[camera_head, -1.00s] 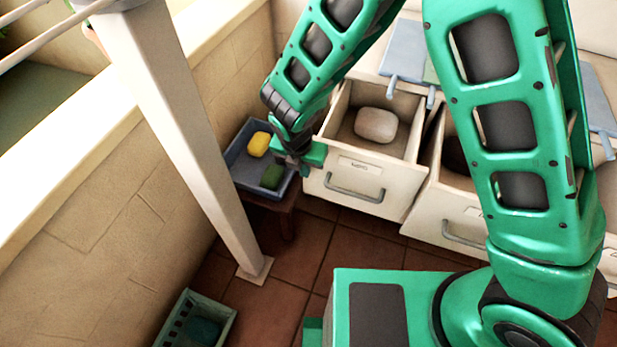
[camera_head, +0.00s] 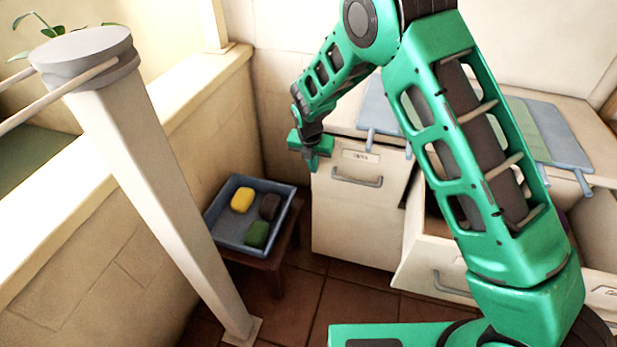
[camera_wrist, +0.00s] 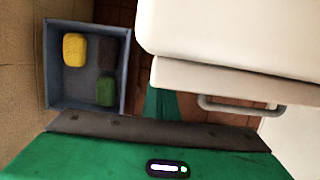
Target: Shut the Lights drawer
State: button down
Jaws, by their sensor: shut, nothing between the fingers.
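The left drawer (camera_head: 338,178) of the white cabinet has a grey bar handle and a small label too blurred to read. Its front sits close to the cabinet face, and its inside is hidden. I cannot tell whether a thin gap is left. In the wrist view the drawer front (camera_wrist: 180,76) runs under the cabinet top, with its handle at right. My gripper (camera_head: 312,163) is shut and empty, pointing down at the upper left corner of this drawer front. I cannot tell whether it touches it.
Another drawer (camera_head: 412,262) to the right stands open, partly behind my arm. A blue-grey tray (camera_head: 226,239) with yellow, dark and green pieces stands on a low stool at left. A pale post (camera_head: 165,190) rises in front of it.

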jog(key=w, duration=0.1)
jog(key=w+d, duration=0.1)
jog(key=shift+w+d+r, duration=0.1)
jog(key=shift+w, duration=0.35)
jog(key=s+a+r, duration=0.2)
jog(key=s+r, duration=0.5)
jog(key=r, duration=0.2)
jog(key=shift+a+r, duration=0.15)
jog(key=shift+r, duration=0.05)
